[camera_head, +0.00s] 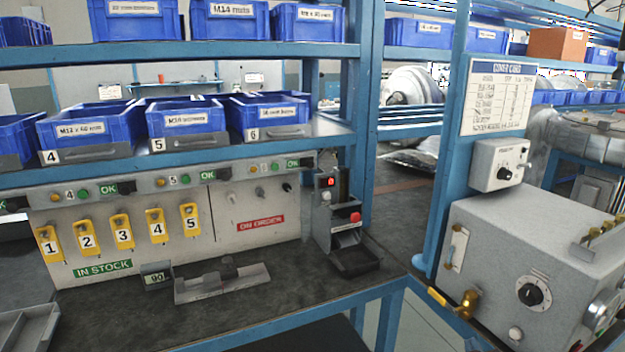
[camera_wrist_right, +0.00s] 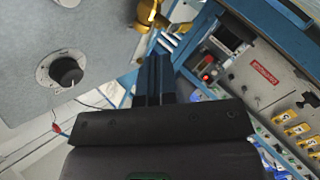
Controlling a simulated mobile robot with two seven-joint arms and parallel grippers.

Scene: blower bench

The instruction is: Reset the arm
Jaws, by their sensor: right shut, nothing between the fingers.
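My right gripper (camera_wrist_right: 154,62) shows in the right wrist view, its two dark fingers together with nothing between them. It points toward the gap between the grey machine box and the bench, and no contact shows. I cannot make out either gripper in the head view. My left gripper is in neither view. The grey machine box (camera_head: 480,250) with a black knob (camera_head: 530,294) stands at the right. It also shows in the right wrist view (camera_wrist_right: 30,100). A brass valve with a yellow handle (camera_head: 437,296) sits at its lower left.
The dark bench top (camera_head: 110,315) holds a small grey fixture (camera_head: 222,282), a display reading 90 and a red-buttoned device (camera_head: 338,215). Numbered yellow tags (camera_head: 121,232) hang on the back panel. Blue bins (camera_head: 184,121) fill the shelves. A blue post (camera_head: 447,150) rises beside the machine box.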

